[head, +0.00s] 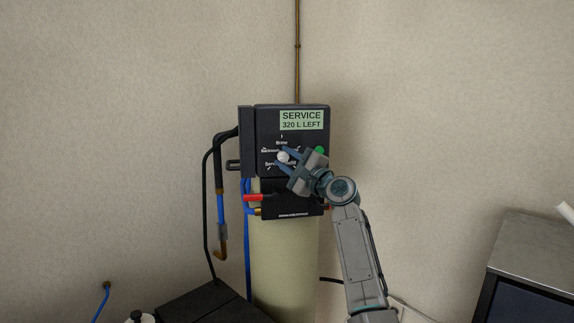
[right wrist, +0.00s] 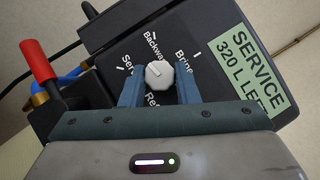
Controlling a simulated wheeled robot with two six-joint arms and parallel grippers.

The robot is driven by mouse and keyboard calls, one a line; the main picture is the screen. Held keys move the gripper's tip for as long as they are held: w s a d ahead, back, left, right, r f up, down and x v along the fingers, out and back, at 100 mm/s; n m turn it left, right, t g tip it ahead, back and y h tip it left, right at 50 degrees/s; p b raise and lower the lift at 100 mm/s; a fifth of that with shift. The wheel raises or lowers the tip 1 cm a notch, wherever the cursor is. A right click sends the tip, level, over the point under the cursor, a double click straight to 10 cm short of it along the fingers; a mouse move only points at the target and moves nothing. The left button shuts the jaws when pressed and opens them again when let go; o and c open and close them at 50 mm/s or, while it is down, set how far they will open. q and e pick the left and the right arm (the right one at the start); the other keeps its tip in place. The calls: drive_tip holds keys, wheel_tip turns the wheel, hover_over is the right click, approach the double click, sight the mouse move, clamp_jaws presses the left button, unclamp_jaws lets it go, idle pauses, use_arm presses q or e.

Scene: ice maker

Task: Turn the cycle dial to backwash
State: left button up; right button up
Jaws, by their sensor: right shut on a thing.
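The cycle dial (head: 282,156) is a small white knob on the black control head (head: 264,122). The display (head: 301,120) reads SERVICE, 320 L LEFT. My left gripper is out of view.
A green button (head: 320,150) is just right of the dial. A red lever (head: 253,198) sticks out at lower left. The head stands on a pale tank (head: 283,260). Black and blue hoses (head: 207,200) hang at left. A metal-topped cabinet (head: 535,245) is at right.

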drive_tip(key=m+t, duration=0.1)
drive_tip(key=m, duration=0.1)
drive_tip(key=m+t+b, duration=0.1)
drive_tip(key=m, duration=0.1)
drive_tip(key=shift+a+f+t+h, duration=0.1)
drive_tip(key=shift+f+t+h, duration=0.2)
drive_tip(key=shift+f+h, duration=0.1)
drive_tip(key=shift+r+m+t+h+b, duration=0.1)
drive_tip(key=shift+m+t+h+b, duration=0.65)
drive_tip(key=shift+m, duration=1.45)
drive_tip(key=shift+m+t, duration=0.4)
drive_tip(key=shift+t, duration=0.15)
drive_tip(key=o, duration=1)
drive_tip(key=shift+c, duration=0.2)
drive_tip(key=b+v, duration=0.1)
drive_tip(key=v, duration=0.9)
drive_tip(key=shift+s, duration=0.35)
